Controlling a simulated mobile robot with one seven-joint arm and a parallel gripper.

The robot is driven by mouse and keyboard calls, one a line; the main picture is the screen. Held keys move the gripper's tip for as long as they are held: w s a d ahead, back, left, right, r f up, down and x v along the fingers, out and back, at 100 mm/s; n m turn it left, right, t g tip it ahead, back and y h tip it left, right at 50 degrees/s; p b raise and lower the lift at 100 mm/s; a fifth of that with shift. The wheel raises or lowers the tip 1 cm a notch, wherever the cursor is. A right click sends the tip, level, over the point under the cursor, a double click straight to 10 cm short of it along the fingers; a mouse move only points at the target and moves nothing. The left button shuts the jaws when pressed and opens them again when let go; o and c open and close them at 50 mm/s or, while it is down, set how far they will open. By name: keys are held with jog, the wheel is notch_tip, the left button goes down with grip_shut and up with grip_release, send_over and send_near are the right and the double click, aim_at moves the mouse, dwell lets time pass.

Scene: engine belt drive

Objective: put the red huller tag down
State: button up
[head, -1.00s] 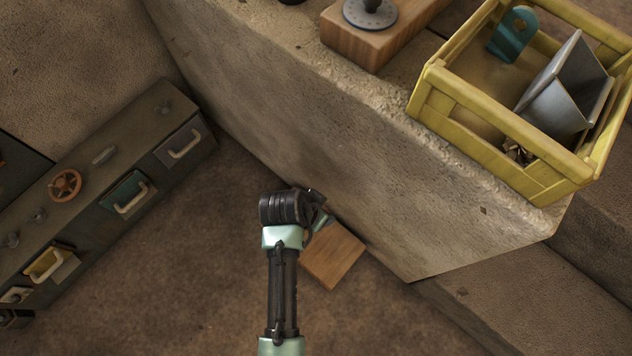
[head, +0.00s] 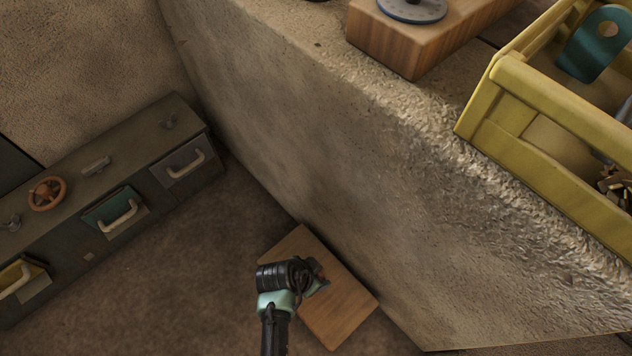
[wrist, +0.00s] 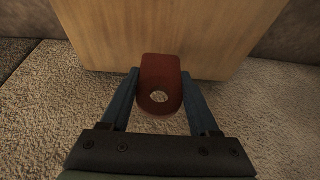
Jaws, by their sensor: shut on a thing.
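The red huller tag (wrist: 160,82) is a small flat piece with a rounded end and a round hole. It sits between the two blue fingers of my gripper (wrist: 160,88) in the wrist view, and the fingers are shut on it. The board also fills the top of the wrist view (wrist: 225,35). I cannot tell whether the tag touches the board.
A rough stone block (head: 330,130) rises beside the board. On it are a wooden block (head: 415,45) with a grey disc and a yellow crate (head: 540,150) holding a teal bracket. A dark drawer cabinet (head: 75,215) stands at left. Brown floor (head: 180,300) between is clear.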

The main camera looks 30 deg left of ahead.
jog(key=shift+f+b, duration=0.85)
jog(key=shift+f, duration=0.65)
jog(key=shift+f, duration=0.2)
jog(key=o, duration=1.3)
jog(key=shift+o, duration=0.2)
jog(key=shift+r, duration=0.1)
jog(key=p+v, duration=0.7)
jog(key=v, duration=0.5)
